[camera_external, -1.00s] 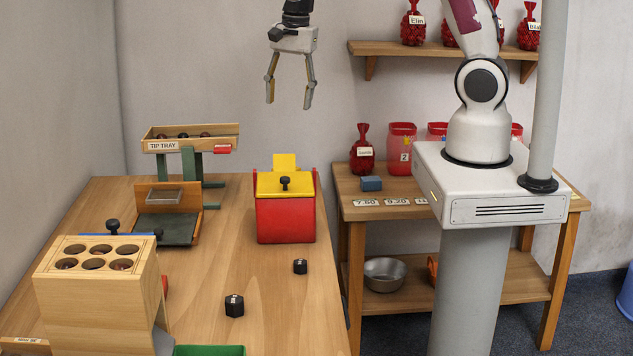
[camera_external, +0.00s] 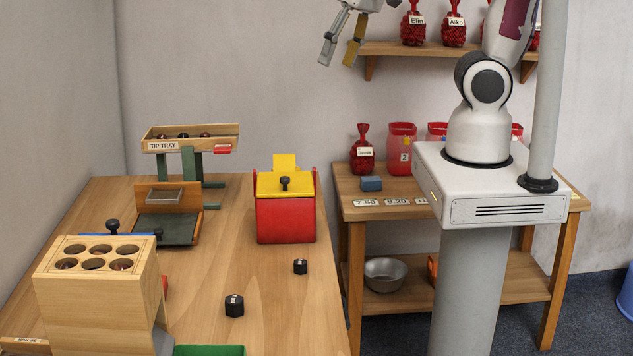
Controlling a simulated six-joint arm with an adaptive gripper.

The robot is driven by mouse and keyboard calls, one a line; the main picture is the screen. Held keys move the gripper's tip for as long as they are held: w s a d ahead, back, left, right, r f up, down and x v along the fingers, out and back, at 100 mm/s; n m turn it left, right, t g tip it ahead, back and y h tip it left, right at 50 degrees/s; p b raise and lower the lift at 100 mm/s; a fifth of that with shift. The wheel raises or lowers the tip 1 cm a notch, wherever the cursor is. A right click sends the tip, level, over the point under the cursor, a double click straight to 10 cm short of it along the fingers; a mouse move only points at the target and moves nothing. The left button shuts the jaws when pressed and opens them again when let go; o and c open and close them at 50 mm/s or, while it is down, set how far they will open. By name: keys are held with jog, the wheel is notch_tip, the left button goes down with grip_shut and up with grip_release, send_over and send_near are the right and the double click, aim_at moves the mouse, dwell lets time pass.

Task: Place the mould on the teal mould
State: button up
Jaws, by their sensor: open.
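My gripper (camera_external: 339,54) is open and empty, high in front of the wall at the top of the view. It is tilted, with its fingers pointing down and left, and it is well above the table and apart from everything on it. I cannot identify any thing as the mould or as the teal mould. A dark grey-green slab (camera_external: 168,230) lies at the foot of a small wooden stand with a grey handle. Two small black pieces, a larger one (camera_external: 234,305) and a smaller one (camera_external: 300,266), stand on the table.
A red bin with a yellow lid (camera_external: 285,215) stands mid-table. The tip tray (camera_external: 190,138) is behind left, a wooden block with holes (camera_external: 95,290) front left, a green tray (camera_external: 210,351) at the front edge. A side shelf (camera_external: 390,208) holds a blue block (camera_external: 371,184) and red containers.

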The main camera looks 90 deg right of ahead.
jog(key=s+a+r+n+t, duration=0.1)
jog(key=s+a+n, duration=0.3)
jog(key=s+n, duration=0.4)
jog(key=shift+s+a+r+t+y, duration=0.15)
jog(key=shift+a+t+y, duration=0.15)
